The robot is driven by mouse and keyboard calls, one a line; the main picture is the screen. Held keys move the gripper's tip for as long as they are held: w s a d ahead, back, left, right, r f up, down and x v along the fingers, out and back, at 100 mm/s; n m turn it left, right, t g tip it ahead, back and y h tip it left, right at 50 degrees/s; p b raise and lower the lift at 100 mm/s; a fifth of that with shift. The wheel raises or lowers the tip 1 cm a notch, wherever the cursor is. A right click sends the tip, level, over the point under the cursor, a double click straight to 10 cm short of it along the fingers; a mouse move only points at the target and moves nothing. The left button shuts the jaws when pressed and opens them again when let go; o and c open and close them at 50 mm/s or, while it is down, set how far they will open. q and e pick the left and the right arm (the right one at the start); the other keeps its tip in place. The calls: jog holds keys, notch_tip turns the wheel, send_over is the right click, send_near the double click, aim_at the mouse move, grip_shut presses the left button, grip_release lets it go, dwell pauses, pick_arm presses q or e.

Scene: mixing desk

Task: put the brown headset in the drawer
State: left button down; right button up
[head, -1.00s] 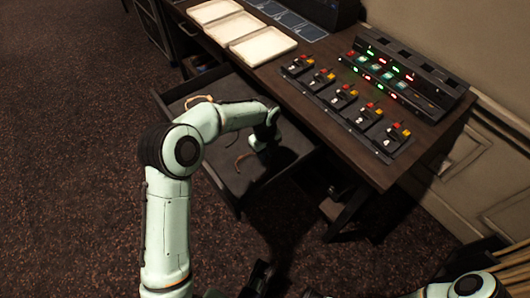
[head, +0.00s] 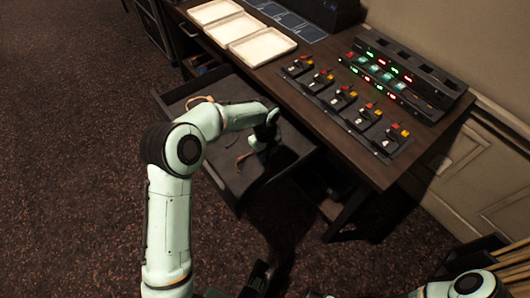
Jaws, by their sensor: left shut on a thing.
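The open drawer (head: 225,199) sticks out from the front of the desk. My left arm reaches over it from the left, and my left gripper (head: 260,150) points down inside it, low over the drawer floor. It is shut on a thin, curved brown piece (head: 242,158), which looks like part of the brown headset. The rest of that piece is hidden by the gripper and shadow. A separate tan curved thing (head: 201,99) shows at the drawer's far-left part, partly behind my arm. Only part of my right arm shows at the bottom edge; its gripper is not clear.
The desk (head: 290,90) carries white trays (head: 262,46), a row of small switch modules (head: 342,98) and a lit mixing console (head: 405,78). The desk edge runs close beside my left gripper. The carpet left of the drawer is clear.

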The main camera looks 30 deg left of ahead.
pick_arm(q)
jog(key=shift+f+b, duration=0.3)
jog(key=shift+f, duration=0.4)
dwell(0.5)
dwell(0.4)
jog(key=c, duration=0.6)
grip_release()
jog(key=shift+r, duration=0.1)
jog(key=shift+r+p, duration=3)
jog(key=shift+r, duration=0.4)
